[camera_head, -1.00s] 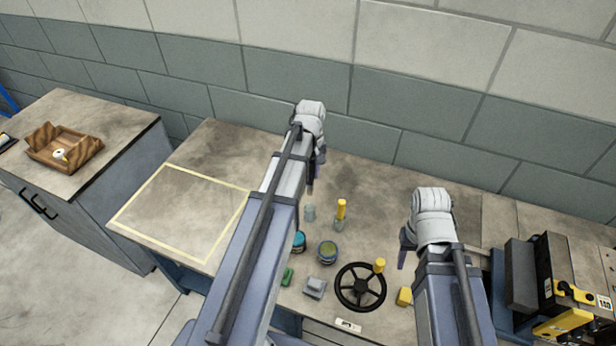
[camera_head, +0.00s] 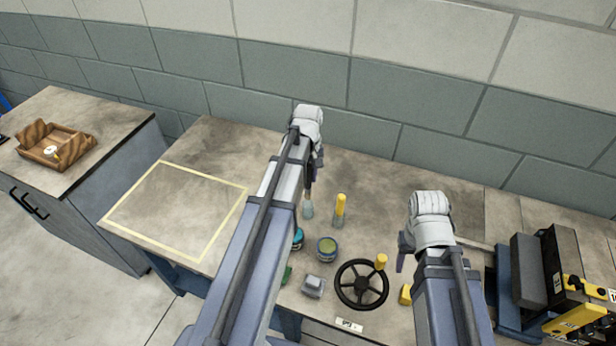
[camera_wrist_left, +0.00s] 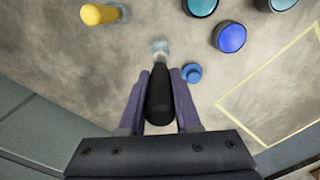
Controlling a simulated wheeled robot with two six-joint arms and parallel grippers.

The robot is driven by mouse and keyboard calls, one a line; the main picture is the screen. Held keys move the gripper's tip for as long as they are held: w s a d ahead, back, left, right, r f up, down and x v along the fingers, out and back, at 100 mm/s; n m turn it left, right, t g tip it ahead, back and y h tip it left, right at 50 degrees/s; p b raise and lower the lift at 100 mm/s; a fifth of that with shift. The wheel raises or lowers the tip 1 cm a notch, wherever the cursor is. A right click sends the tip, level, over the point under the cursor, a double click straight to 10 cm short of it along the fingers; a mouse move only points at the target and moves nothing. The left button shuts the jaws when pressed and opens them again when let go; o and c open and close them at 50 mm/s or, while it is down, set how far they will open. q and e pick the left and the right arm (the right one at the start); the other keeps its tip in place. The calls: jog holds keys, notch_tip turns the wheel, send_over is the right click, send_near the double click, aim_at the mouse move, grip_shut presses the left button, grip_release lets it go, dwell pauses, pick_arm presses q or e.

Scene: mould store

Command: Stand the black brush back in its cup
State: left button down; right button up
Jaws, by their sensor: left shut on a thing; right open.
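My left gripper (camera_head: 311,188) is shut on the black brush (camera_wrist_left: 160,98), whose dark handle lies between the fingers in the left wrist view. A clear cup (camera_head: 308,210) stands just below the gripper in the head view. It also shows in the left wrist view (camera_wrist_left: 159,47), in line with the far end of the brush. I cannot tell whether the brush's lower end is inside the cup or above it. My right gripper (camera_head: 402,257) is open and empty at the right, over the bench.
A yellow-handled brush (camera_head: 341,202) stands in another clear cup close by on the right. Jars (camera_head: 327,249), a black handwheel (camera_head: 362,285) and a grey block (camera_head: 313,286) are nearer the front. A yellow-outlined area (camera_head: 176,210) on the left is empty.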

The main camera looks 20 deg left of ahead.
aim_at(308, 188)
pick_arm(q)
jog(key=shift+f+b, duration=3.25)
jog(key=shift+f, duration=0.3)
jog(key=c, duration=0.5)
grip_release()
jog(key=shift+c, duration=0.2)
jog(key=shift+r, duration=0.1)
notch_tip(308, 188, up, 8)
jog(key=p, duration=0.8)
jog(key=shift+f, duration=0.2)
